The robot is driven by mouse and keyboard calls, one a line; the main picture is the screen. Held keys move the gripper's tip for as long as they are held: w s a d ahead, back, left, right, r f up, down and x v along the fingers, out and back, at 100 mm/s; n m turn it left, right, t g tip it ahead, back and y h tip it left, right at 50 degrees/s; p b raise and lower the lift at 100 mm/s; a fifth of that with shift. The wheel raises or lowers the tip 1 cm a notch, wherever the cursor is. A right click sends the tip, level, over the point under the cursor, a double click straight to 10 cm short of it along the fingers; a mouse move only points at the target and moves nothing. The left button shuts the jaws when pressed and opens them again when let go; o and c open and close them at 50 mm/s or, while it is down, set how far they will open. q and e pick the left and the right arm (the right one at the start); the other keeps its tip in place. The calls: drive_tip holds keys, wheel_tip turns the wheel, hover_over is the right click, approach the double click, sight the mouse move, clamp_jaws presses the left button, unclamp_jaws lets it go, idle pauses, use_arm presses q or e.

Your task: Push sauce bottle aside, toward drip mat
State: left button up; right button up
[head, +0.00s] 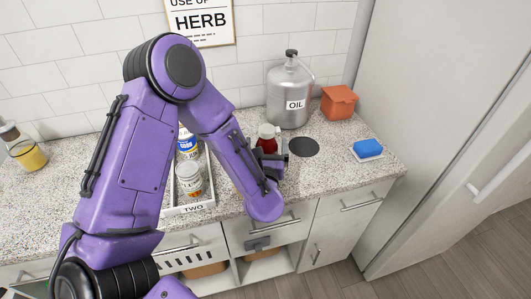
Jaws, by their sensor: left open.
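The sauce bottle (267,140) is red with a pale cap and stands on the speckled counter. Its lower part is hidden behind my left gripper. The drip mat (303,147) is a dark round disc lying flat on the counter, just right of the bottle. My left gripper (272,159) is open, close in front of the bottle and left of the mat. My left forearm covers part of it, and I cannot tell whether it touches the bottle. My right gripper is not in view.
A metal oil can (289,98) stands behind the mat. An orange box (339,102) and a blue sponge on a dish (368,149) are to the right. A white tray (190,210) with jars is left of the gripper. A yellow-filled jar (28,155) stands far left.

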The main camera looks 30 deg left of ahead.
use_arm(q)
drive_tip(key=shift+w+a+f, duration=0.2)
drive_tip(key=shift+w+a, duration=0.1)
drive_tip(key=shift+w, duration=0.4)
drive_tip(key=shift+s, duration=0.1)
drive_tip(key=shift+r, duration=0.1)
drive_tip(key=c, duration=1.5)
drive_tip(key=shift+d, duration=0.45)
drive_tip(key=d+b, duration=0.1)
drive_tip(key=d, duration=0.1)
drive_tip(key=w+d+b, duration=0.1)
drive_tip(key=d, duration=0.1)
drive_tip(key=w+d, duration=0.1)
drive_tip(key=d, duration=0.1)
drive_tip(key=shift+w+b, duration=0.25)
drive_tip(key=shift+b, duration=0.15)
